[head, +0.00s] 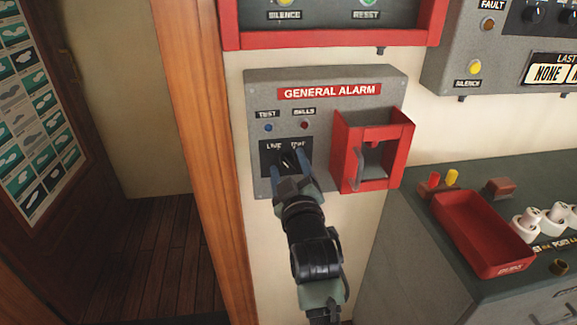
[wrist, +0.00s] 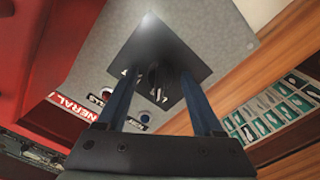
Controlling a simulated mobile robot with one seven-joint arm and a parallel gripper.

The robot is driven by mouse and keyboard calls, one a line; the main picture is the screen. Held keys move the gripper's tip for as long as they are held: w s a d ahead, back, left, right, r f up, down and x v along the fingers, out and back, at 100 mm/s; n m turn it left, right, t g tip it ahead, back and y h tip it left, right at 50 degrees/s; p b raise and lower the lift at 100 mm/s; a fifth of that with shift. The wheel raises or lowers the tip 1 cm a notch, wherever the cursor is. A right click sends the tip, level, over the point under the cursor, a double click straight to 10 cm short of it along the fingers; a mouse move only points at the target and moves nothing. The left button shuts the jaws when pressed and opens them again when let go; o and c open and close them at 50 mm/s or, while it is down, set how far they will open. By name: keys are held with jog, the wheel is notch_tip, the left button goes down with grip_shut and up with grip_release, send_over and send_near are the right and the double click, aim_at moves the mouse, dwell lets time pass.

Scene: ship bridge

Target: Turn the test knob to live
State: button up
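The test knob (head: 289,159) is a small black knob on a dark plate (head: 267,163) low on the grey general alarm panel (head: 260,95). LIVE and TEST labels sit above it; I cannot tell clearly which one it points to. My gripper (head: 290,165) is at the plate, its two blue fingers on either side of the knob. In the wrist view the knob (wrist: 156,76) shows between the fingertips (wrist: 157,72) with gaps on both sides, so the gripper looks open. Whether the fingertips touch the plate is unclear.
A red guard box (head: 372,150) with a handle stands out just right of the knob. A blue lamp (head: 268,128) and a red lamp (head: 304,125) sit above it. A counter (head: 420,225) with a red tray (head: 480,240) is at right; a wooden door post (head: 195,120) is at left.

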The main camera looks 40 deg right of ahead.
jog(key=shift+s, duration=0.1)
jog(key=b+v, duration=0.1)
jog(key=v, duration=1.1)
jog(key=shift+s+a, duration=0.2)
jog(key=shift+s, duration=0.15)
jog(key=w+a+r+t+y+p, duration=0.15)
jog(key=a+r, duration=0.35)
jog(key=r, duration=0.5)
jog(key=w+a+r+t+y+p, duration=0.1)
jog(key=w+a+r+t+p, duration=0.15)
jog(key=a+r, duration=0.5)
jog(key=w+a+r+t+y+p, duration=0.1)
jog(key=a+r+t+y+p, duration=0.15)
jog(key=r, duration=0.85)
jog(key=s+a+r+t+y+p, duration=0.2)
jog(key=s+a+r, duration=0.2)
jog(key=a+r, duration=0.3)
jog(key=s+a+r+t+y+p, duration=0.2)
jog(key=a+r, duration=0.4)
jog(key=r, duration=0.7)
jog(key=shift+s+a+m+t+y, duration=0.35)
jog(key=shift+s+t, duration=0.5)
jog(key=shift+s, duration=0.35)
